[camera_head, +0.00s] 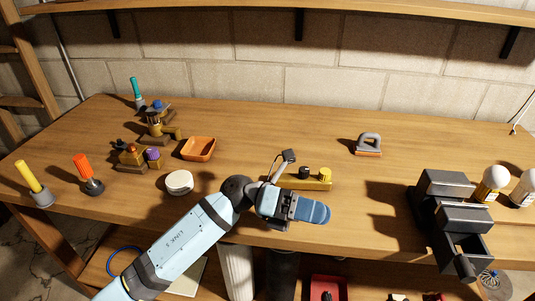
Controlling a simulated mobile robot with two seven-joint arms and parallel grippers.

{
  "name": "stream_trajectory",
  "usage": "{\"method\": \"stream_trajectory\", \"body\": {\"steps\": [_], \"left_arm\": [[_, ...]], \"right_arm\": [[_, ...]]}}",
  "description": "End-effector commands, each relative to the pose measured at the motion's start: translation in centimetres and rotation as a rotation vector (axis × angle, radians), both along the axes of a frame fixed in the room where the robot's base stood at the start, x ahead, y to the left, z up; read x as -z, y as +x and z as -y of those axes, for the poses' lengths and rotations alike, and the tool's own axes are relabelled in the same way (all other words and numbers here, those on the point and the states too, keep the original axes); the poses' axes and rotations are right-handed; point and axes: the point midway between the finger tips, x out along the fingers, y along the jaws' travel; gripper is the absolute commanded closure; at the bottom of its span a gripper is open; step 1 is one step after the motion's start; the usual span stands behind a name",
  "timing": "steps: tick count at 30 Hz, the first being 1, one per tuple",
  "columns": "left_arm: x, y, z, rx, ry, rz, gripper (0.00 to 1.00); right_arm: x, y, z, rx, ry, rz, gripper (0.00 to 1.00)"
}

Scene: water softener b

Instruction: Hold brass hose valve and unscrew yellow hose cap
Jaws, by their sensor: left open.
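A low brass body (316,184), which looks like the brass hose valve, lies on the bench near the middle. Its left end is partly hidden by my left arm. A black knob stands on it, and a round yellow cap (324,173) is at its top right. My left gripper (316,213) is just in front of the brass body, on the near side, with its blue fingers pointing right. It is open, and I see nothing between the fingers. Whether it touches the brass body cannot be told. My right gripper is not in view.
An orange tray (198,149), a white round lid (179,182) and brass fittings (131,156) are at left. Orange- and yellow-handled tools stand farther left. A grey-handled brush (368,145) lies behind. A dark vise-like block (446,190) and white-topped bottles (492,181) are at right.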

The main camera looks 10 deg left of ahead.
Motion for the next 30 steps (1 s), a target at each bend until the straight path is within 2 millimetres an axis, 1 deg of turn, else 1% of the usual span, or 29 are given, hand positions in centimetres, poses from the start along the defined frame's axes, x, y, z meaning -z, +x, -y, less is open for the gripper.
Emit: {"method": "stream_trajectory", "body": {"steps": [1,4,7,9,12,15,18,21,25,30], "left_arm": [[0.7,1.4,0.0,0.015,0.096,0.114,0.45],[2.4,4.1,-0.5,0.052,0.295,0.328,0.45],[3.7,7.6,-2.2,0.093,0.504,0.519,0.45],[4.1,10.1,-3.8,0.119,0.648,0.634,0.45],[4.0,13.5,-6.5,0.151,0.839,0.759,0.45],[3.5,16.2,-8.9,0.175,0.99,0.84,0.45],[2.9,17.8,-10.6,0.191,1.087,0.884,0.45],[2.6,18.6,-11.4,0.199,1.139,0.904,0.45],[3.2,18.8,-11.5,0.203,1.154,0.909,0.45],[5.1,18.8,-10.7,0.202,1.151,0.906,0.45]], "right_arm": [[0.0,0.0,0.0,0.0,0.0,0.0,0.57],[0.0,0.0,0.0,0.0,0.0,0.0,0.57],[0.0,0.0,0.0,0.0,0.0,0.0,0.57],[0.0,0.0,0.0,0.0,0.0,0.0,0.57],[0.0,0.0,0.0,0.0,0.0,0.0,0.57],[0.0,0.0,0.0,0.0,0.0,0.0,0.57],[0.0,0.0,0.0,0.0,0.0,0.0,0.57],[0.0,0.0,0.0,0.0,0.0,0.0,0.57],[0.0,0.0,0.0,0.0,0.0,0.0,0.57],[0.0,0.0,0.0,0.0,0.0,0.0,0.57]]}}
